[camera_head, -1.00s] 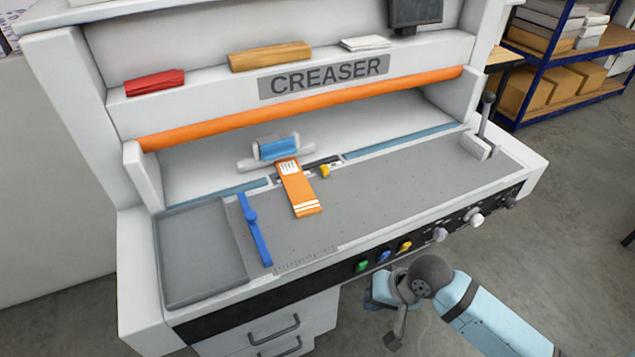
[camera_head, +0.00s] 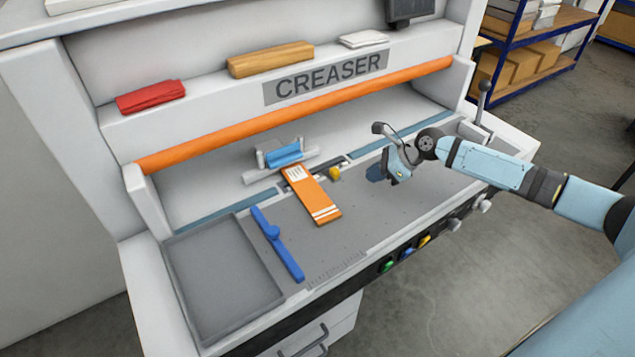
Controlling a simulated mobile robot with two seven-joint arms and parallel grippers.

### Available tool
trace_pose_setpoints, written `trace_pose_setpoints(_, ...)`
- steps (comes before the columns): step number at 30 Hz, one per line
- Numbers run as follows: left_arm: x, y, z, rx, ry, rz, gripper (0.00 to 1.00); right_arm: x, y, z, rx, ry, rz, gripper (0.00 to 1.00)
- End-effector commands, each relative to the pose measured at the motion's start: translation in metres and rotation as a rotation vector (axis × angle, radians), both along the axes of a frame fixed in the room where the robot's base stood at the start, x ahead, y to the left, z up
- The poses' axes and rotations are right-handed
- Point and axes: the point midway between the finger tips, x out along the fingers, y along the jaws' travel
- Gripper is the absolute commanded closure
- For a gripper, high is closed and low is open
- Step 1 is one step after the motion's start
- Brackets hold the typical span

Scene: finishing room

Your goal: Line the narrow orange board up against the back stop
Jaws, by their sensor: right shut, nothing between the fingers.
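The narrow orange board (camera_head: 309,195) lies flat on the grey bed of the creaser, with a white label at its far end and white stripes at its near end. Its far end is close to the blue and grey back stop (camera_head: 283,157); I cannot tell whether they touch. A blue side guide (camera_head: 278,244) lies on the bed left of the board, apart from it. My right gripper (camera_head: 384,172) is shut and empty above the bed, to the right of the board. My left gripper is not in view.
An orange bar (camera_head: 300,116) spans the machine above the back of the bed. A small yellow knob (camera_head: 335,174) sits just right of the board's far end. A grey tray (camera_head: 222,275) is at the left, and a lever (camera_head: 484,101) stands at the right end.

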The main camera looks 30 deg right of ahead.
Motion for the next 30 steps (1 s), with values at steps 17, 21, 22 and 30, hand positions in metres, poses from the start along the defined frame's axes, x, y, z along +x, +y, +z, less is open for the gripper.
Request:
trace_pose_setpoints(17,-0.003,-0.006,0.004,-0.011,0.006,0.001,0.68,0.044,0.049,-0.064,0.006,0.002,-0.006,1.0)
trace_pose_setpoints(21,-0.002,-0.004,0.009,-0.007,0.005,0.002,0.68,0.058,0.065,-0.068,0.002,0.0,-0.003,1.0)
trace_pose_setpoints(22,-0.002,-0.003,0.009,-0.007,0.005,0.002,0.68,0.061,0.069,-0.068,0.003,-0.001,-0.003,1.0)
trace_pose_setpoints(30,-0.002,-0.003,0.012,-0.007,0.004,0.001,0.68,0.073,0.082,-0.07,0.002,0.001,-0.005,1.0)
